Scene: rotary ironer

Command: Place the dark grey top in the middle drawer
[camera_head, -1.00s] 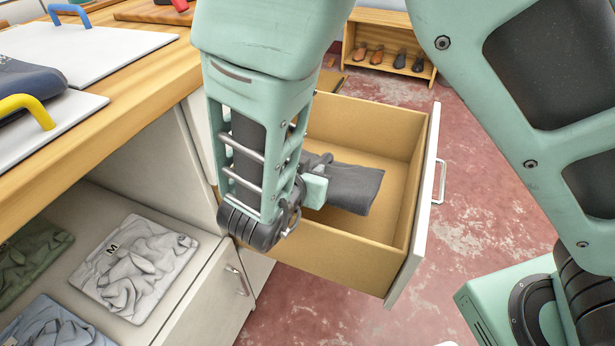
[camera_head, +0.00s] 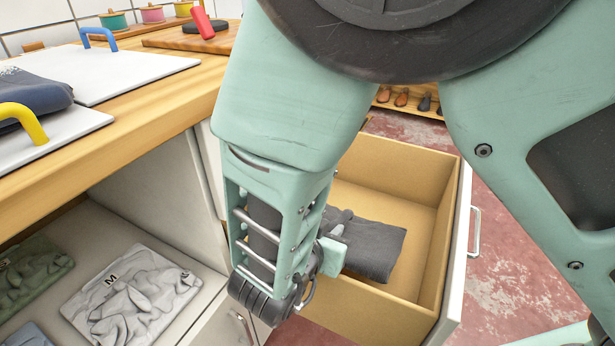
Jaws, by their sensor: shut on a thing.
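The dark grey top (camera_head: 374,248) is a folded dark bundle within the outline of the open drawer (camera_head: 443,262). The drawer has tan wooden inner walls and a white front with a metal handle at the right. My gripper (camera_head: 336,243) is shut on the left end of the top, at the drawer's left part. My arm hides the drawer's left side and part of the top. I cannot tell whether the top touches the drawer floor.
A wooden counter (camera_head: 150,102) with white boards and coloured handles runs along the left. Below it, an open shelf holds a folded light grey top marked M (camera_head: 132,297) and a green one (camera_head: 30,272). A shoe rack (camera_head: 412,98) stands at the back.

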